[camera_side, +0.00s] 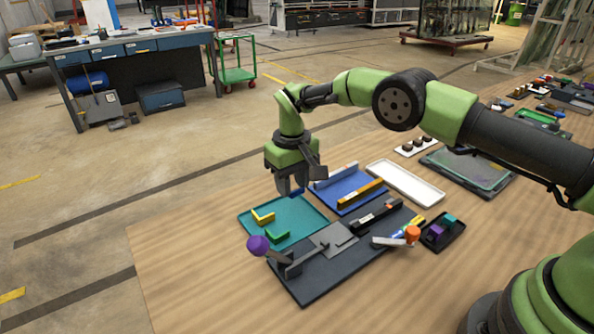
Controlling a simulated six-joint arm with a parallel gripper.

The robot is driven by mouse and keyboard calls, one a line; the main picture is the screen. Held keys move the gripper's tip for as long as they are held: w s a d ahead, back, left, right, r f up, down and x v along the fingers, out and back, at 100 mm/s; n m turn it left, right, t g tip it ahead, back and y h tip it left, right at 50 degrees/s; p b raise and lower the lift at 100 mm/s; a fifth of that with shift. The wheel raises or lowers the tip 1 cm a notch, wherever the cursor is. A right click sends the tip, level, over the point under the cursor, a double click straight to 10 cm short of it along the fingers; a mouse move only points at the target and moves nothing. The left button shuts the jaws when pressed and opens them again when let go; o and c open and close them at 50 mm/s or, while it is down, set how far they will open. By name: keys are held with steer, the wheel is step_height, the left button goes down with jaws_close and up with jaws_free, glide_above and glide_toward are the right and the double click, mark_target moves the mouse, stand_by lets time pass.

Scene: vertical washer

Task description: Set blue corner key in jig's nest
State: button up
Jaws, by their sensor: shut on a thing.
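My gripper (291,188) points down over the back right part of the teal tray (312,219). It is shut on the blue corner key (297,193), which shows as a small dark blue piece at the fingertips; the fingers hide part of it. The key looks a little above the tray, but I cannot tell the exact gap. The dark jig (311,289) lies in front and to the right of the tray. It carries a grey plate (333,240) and a lever with a purple knob (258,245). I cannot make out the nest clearly.
A yellow corner key (263,219) and a green one (279,237) lie in the teal tray. A blue tray (345,186) with long bars stands behind the jig. A white tray (405,182) and a small black tray (433,242) are to the right. Bare table lies in front.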

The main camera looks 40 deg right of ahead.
mark_target(294, 209)
steer(key=shift+f, duration=2.3)
steer(key=o, duration=1)
steer(key=shift+d, duration=0.1)
steer(key=shift+r, duration=0.2)
steer(key=shift+c, duration=0.2)
steer(key=shift+o, duration=1.3)
steer(key=shift+r, duration=3.3)
